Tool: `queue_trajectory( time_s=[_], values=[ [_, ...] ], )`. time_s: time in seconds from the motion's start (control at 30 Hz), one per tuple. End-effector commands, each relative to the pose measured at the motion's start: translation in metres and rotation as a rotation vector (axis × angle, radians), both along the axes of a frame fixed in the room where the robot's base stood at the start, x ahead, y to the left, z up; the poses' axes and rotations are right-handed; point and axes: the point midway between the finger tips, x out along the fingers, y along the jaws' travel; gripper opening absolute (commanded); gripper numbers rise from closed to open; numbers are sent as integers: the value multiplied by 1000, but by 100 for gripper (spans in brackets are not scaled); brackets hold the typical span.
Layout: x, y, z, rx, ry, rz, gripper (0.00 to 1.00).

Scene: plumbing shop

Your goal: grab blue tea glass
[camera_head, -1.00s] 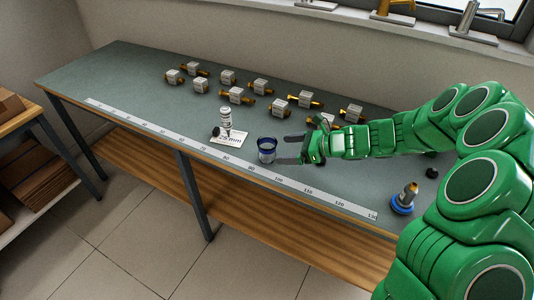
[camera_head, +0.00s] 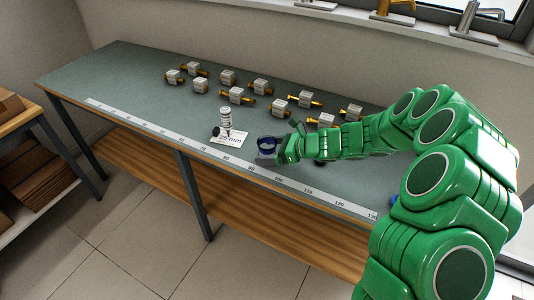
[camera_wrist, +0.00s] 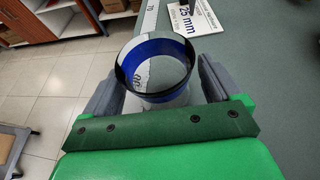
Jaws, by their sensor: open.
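The blue tea glass (camera_head: 266,144) stands upright on the grey-green bench, close behind the ruler strip. It is clear with a dark blue band below its rim. My gripper (camera_head: 268,154) is at the glass, reaching in from the right. In the wrist view the glass (camera_wrist: 155,62) sits between the two grey fingers of my open gripper (camera_wrist: 157,90), one finger on each side. The base of the glass is partly hidden by the green gripper body. I cannot tell whether either finger touches it.
A white cylinder (camera_head: 225,118) and a "25 mm" card (camera_head: 229,137) are left of the glass. Several brass fittings with white tags (camera_head: 237,95) stand behind. The ruler strip (camera_head: 180,139) runs along the bench's front edge. Bare bench (camera_head: 110,80) lies at the left.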

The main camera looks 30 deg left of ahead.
Motion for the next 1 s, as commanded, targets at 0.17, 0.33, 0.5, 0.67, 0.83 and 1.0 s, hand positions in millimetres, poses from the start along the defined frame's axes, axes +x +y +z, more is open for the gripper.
queue_trajectory(
  time_s=[0.17,0.33,0.5,0.67,0.83,1.0],
  values=[
    [-1,6,-3,-1,0,0,91],
    [-1,6,-3,-1,0,0,91],
    [-1,6,-3,-1,0,0,70],
    [-1,6,-3,-1,-1,0,45],
    [-1,6,-3,-1,0,0,34],
    [-1,6,-2,-1,-1,-1,34]
  ],
)
